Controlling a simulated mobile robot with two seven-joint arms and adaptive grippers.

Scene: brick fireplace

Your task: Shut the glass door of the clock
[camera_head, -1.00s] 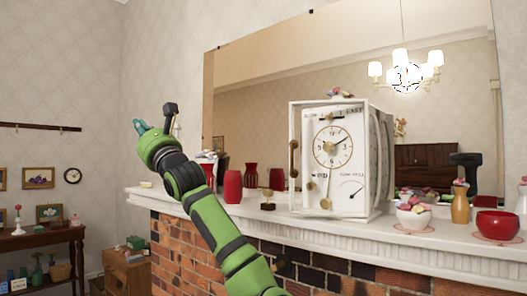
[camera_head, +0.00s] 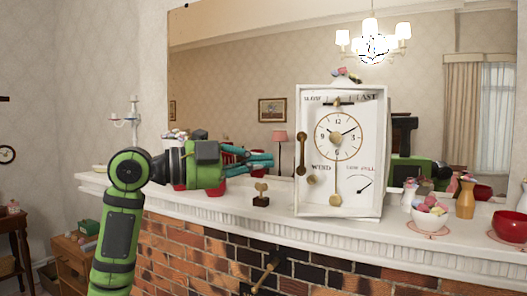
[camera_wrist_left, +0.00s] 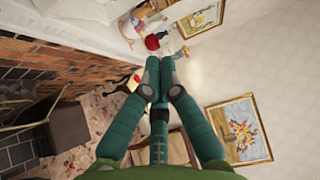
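The white clock (camera_head: 350,205) stands upright on the mantel, its dial facing me. A pale frame borders its front, with a brass handle (camera_head: 301,152) along the left edge. The clear glass of the door is hard to see, and I cannot tell how far it stands from the dial. My left gripper (camera_head: 268,159) is left of the clock, its teal fingers pointing right at about handle height, apart from the handle in the picture. In the left wrist view the fingers (camera_wrist_left: 158,75) are drawn together with nothing seen between them. My right gripper is out of view.
The white mantel shelf (camera_head: 270,222) runs above the brick fireplace. A small brass ornament (camera_head: 261,195) stands below my left fingers. A large mirror (camera_head: 225,100) is behind.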

